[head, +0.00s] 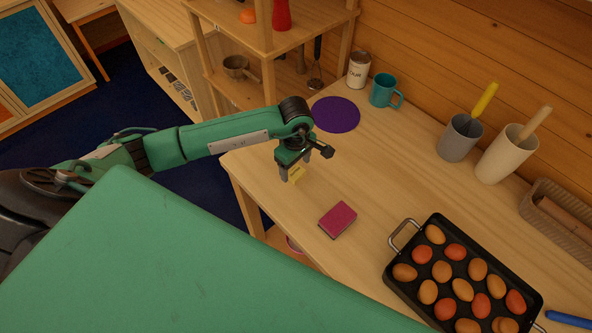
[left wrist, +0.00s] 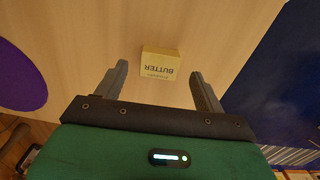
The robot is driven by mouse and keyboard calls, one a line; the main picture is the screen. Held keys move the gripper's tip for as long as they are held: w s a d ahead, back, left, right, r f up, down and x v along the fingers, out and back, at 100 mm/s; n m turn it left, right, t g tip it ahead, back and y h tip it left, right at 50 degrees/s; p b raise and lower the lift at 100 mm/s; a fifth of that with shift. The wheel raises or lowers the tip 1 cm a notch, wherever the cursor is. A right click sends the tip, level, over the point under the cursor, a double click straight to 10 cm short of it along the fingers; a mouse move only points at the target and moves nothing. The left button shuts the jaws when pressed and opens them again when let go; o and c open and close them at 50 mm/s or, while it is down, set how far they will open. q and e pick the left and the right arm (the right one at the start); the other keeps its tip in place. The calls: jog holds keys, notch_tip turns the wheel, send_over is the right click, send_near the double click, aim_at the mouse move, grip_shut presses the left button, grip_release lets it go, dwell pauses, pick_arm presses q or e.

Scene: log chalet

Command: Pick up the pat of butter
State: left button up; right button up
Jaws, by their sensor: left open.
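The pat of butter is a small yellow block (left wrist: 160,63) marked BUTTER, lying on the wooden table (head: 375,185). In the left wrist view it lies between and just beyond the two fingertips, with a gap to each finger. In the head view the butter (head: 297,174) is partly hidden by my left gripper (head: 301,171), which points down over it near the table's left edge. My left gripper (left wrist: 162,72) is open and holds nothing. My right gripper is not in view.
A magenta block (head: 338,220) lies in front of the butter. A black tray of eggs (head: 393,284) stands at the lower right. A purple round mat (head: 335,114), a can (head: 358,70) and a teal mug (head: 384,91) are behind. A wooden shelf (head: 238,50) stands at the back left.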

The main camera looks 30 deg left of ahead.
aim_at(297, 172)
pick_arm(q)
jog(key=shift+f+p, duration=0.35)
jog(key=shift+f, duration=1)
jog(key=c, duration=1.1)
jog(key=shift+o, duration=0.2)
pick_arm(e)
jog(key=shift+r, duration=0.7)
